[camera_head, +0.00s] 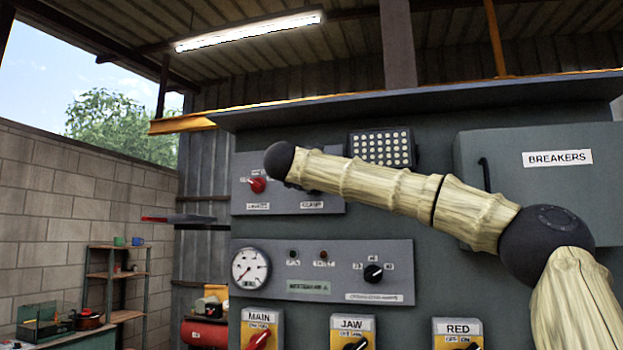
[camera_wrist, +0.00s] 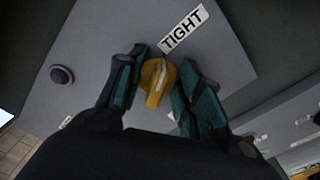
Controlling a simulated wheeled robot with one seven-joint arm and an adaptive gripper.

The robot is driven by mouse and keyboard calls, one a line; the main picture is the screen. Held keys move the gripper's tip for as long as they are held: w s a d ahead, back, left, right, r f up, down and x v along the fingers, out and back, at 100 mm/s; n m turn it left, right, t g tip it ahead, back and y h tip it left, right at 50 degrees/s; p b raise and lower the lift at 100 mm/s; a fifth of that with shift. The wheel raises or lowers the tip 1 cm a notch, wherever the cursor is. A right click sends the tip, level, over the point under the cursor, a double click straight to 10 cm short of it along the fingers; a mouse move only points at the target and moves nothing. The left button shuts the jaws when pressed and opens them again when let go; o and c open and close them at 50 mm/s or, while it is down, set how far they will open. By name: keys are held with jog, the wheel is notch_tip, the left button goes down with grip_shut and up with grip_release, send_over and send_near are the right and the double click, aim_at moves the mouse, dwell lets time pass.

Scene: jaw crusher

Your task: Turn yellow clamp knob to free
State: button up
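The yellow clamp knob (camera_wrist: 153,98) is on a grey panel in the wrist view, with a pale line along its grip. A white label reading TIGHT (camera_wrist: 185,28) is beside it at the upper right. My gripper (camera_wrist: 160,76) has its two teal-padded fingers on either side of the knob. The fingers are apart, with a gap beside the knob's narrow grip; whether either touches the knob's round base is unclear. In the head view, my arm crosses the upper panel; the yellow knob and my gripper do not show there.
A black round part (camera_wrist: 62,75) sits left on the same panel. In the head view, a red knob (camera_head: 257,185) is at the upper panel's left, above a lower panel with a gauge (camera_head: 250,268) and black selector (camera_head: 373,273). A breaker box (camera_head: 530,195) stands right.

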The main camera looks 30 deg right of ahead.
jog(key=shift+c, duration=0.4)
grip_shut()
